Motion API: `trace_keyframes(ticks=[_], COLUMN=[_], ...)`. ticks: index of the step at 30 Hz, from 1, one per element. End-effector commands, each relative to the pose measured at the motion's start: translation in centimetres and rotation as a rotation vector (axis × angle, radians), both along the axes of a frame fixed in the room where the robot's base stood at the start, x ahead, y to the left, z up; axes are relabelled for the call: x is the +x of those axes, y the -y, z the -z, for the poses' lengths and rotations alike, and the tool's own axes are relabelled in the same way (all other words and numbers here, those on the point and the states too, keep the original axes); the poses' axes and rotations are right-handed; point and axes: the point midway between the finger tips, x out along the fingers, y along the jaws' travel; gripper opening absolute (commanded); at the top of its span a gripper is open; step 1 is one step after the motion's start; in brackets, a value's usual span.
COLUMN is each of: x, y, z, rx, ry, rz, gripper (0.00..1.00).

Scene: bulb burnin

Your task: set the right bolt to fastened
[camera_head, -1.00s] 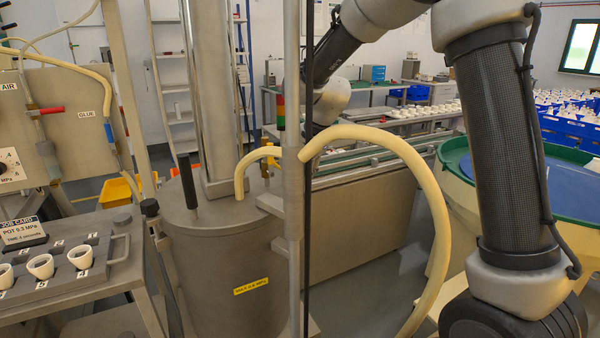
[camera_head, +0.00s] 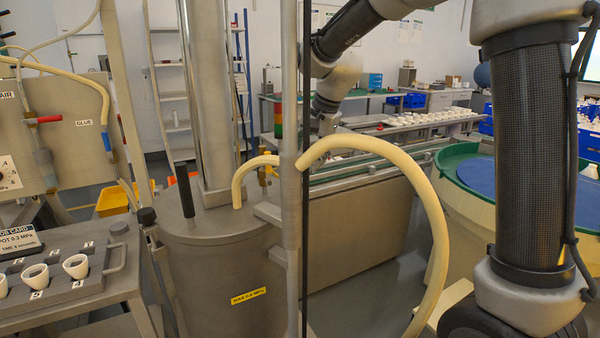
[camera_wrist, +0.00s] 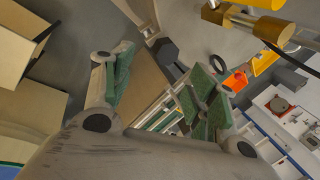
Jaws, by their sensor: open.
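My gripper (camera_wrist: 161,64) is open and empty in the wrist view, its two green-padded fingers spread apart. In the head view the end of my arm hangs behind the grey post, beyond the pot, and the fingers are not clear there. The grey metal pot (camera_head: 212,262) stands in the middle with a flat lid. A black-handled upright rod (camera_head: 186,190) rises at the lid's left. A small brass fitting (camera_head: 262,174) shows at the lid's far right, partly behind the hose and post. I cannot tell for sure which part is the right bolt, or its state.
A thick cream hose (camera_head: 437,225) arcs right of the post (camera_head: 291,120). A conveyor (camera_head: 365,165) runs behind the pot. A rack with white cups (camera_head: 75,266) stands at left, and a green-rimmed round table (camera_head: 450,180) at right.

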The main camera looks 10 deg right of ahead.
Motion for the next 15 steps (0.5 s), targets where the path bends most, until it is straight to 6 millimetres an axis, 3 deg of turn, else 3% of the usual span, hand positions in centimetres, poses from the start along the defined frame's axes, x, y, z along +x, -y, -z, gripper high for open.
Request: trace_keyframes(ticks=[6,15], x=[-0.7,-0.9], y=[0.7,0.9], z=[-2.7,-3.2], rx=[0.001,0.000], ry=[0.001,0.000], rz=[0.000,0.000], gripper=[0.58,0.58])
